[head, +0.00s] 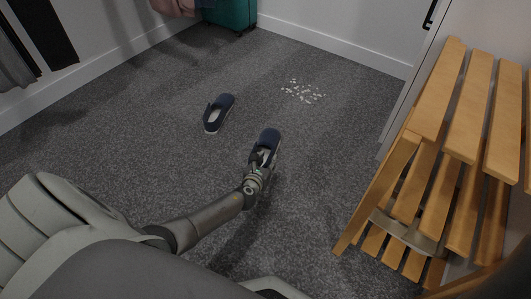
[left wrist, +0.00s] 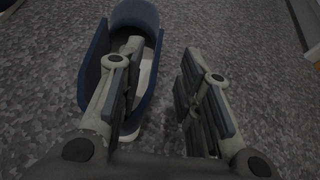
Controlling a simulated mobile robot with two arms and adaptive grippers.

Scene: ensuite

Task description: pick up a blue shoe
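Two dark blue shoes with pale insides lie on the grey carpet. The farther blue shoe (head: 218,113) is left of centre in the head view, apart from my grippers. The nearer blue shoe (head: 268,137) is at my left gripper (head: 261,160). In the left wrist view this shoe (left wrist: 135,16) has its toe pointing away. My left gripper (left wrist: 162,55) is open there, with one finger over or inside the shoe's opening and the other outside its right side. The shoe's right side wall lies between the fingers. Contact cannot be told. My right gripper is not in view.
A slatted wooden bench (head: 432,90) stands at the right. White scraps (head: 302,91) lie on the carpet beyond the shoes. A teal case (head: 232,13) stands by the back wall. The carpet around the shoes is otherwise clear.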

